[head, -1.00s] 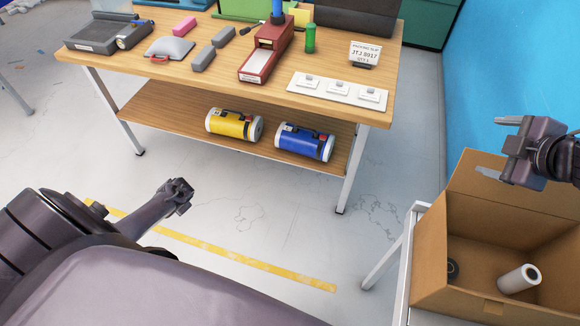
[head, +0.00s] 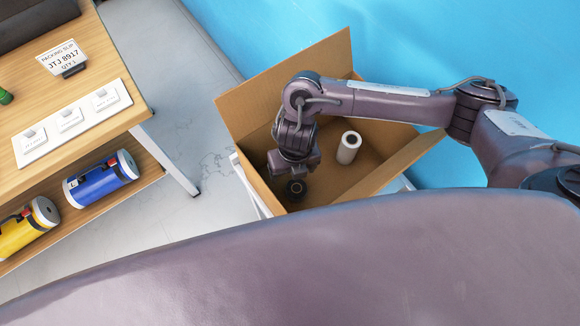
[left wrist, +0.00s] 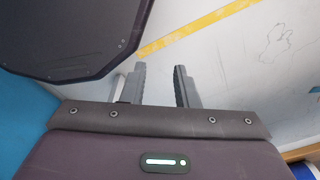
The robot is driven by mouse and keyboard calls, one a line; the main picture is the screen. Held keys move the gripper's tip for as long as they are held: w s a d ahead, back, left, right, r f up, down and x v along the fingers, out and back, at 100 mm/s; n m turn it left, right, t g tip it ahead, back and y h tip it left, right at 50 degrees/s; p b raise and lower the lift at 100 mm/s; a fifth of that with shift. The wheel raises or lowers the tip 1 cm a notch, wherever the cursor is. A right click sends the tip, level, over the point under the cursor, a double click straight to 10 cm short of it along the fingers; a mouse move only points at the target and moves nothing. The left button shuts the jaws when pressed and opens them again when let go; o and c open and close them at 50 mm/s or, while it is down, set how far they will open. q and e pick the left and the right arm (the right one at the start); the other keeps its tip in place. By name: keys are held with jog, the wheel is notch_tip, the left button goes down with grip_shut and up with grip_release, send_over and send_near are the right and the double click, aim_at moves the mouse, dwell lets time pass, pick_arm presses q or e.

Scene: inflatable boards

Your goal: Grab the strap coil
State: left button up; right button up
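The strap coil looks to be the small black ring (head: 296,188) lying on the floor of the cardboard box, near its front left corner. My right gripper (head: 284,172) points down inside the box, just above and left of the black ring in the head view. Its fingers are mostly hidden under the wrist, so I cannot tell their opening or whether they touch the ring. My left gripper (left wrist: 161,78) shows in the left wrist view with its two fingers apart and nothing between them, over the floor.
The open cardboard box (head: 243,110) has its flaps up, and a white roll (head: 349,147) stands in it right of my gripper. A wooden workbench (head: 95,142) is at left, with a blue cylinder (head: 101,180) and a yellow cylinder (head: 28,228) on its lower shelf.

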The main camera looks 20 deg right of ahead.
aim_at(297, 188)
jog(key=shift+s+f+n, duration=0.25)
jog(key=shift+f+n, duration=0.15)
jog(key=shift+n, duration=0.1)
jog(key=shift+s+f, duration=0.1)
jog(key=shift+f, duration=0.25)
jog(key=f, duration=0.4)
jog(key=s+f, duration=0.1)
jog(key=f, duration=0.2)
jog(key=shift+d+p, duration=0.35)
jog(key=shift+p, duration=0.05)
jog(key=shift+c, duration=0.2)
jog(key=shift+r, duration=0.1)
jog(key=c, duration=1.1)
